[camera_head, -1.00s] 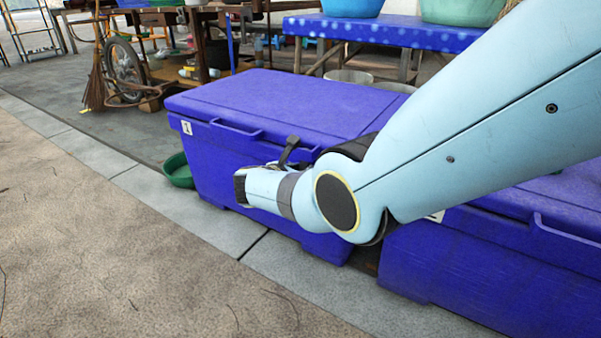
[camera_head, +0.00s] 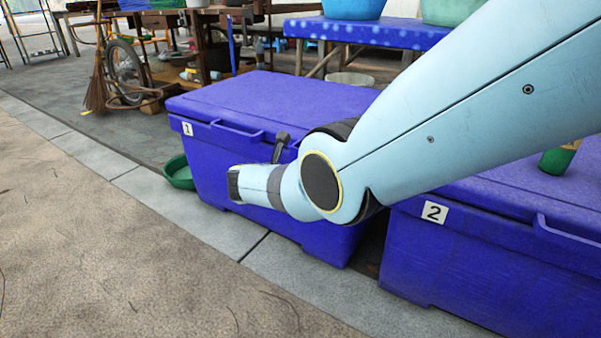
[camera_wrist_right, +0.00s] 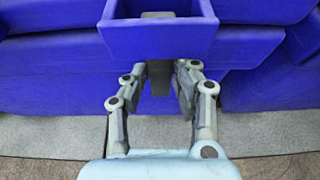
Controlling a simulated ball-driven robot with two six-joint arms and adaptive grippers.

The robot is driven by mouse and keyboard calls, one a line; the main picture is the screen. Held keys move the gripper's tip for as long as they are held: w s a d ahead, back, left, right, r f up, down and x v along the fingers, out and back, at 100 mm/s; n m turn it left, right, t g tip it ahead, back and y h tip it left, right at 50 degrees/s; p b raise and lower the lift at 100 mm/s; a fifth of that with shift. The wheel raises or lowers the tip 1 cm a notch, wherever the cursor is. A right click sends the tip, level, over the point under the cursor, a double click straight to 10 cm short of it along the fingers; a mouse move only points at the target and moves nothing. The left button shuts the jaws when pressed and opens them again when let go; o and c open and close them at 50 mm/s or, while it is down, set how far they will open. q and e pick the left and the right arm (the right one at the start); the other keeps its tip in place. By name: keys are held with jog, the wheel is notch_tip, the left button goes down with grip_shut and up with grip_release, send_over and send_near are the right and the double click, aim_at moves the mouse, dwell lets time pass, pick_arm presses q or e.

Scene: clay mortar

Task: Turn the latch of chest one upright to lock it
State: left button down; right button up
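Chest one (camera_head: 225,160) is a blue lidded chest marked "1", its lid closed. A dark latch-like piece (camera_head: 281,146) shows at its front above my right wrist, nearly upright with a slight lean right. My right arm crosses from the right and hides its lower part and the right gripper in the head view. In the right wrist view my right gripper (camera_wrist_right: 163,72) has its fingers apart below a jutting blue part (camera_wrist_right: 158,40). A dark grey piece (camera_wrist_right: 160,82), perhaps the latch, shows between the fingers, with gaps visible on both sides. My left gripper is out of view.
Chest two (camera_head: 470,262), blue and marked "2", stands close on the right with a green object (camera_head: 558,158) on its lid. A green basin (camera_head: 179,172) sits left of chest one. A blue table (camera_head: 375,32) stands behind. The paving in front is clear.

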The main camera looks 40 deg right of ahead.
jog(key=o, duration=0.4)
jog(key=shift+c, duration=0.2)
jog(key=v, duration=1.2)
jog(key=shift+f, duration=0.1)
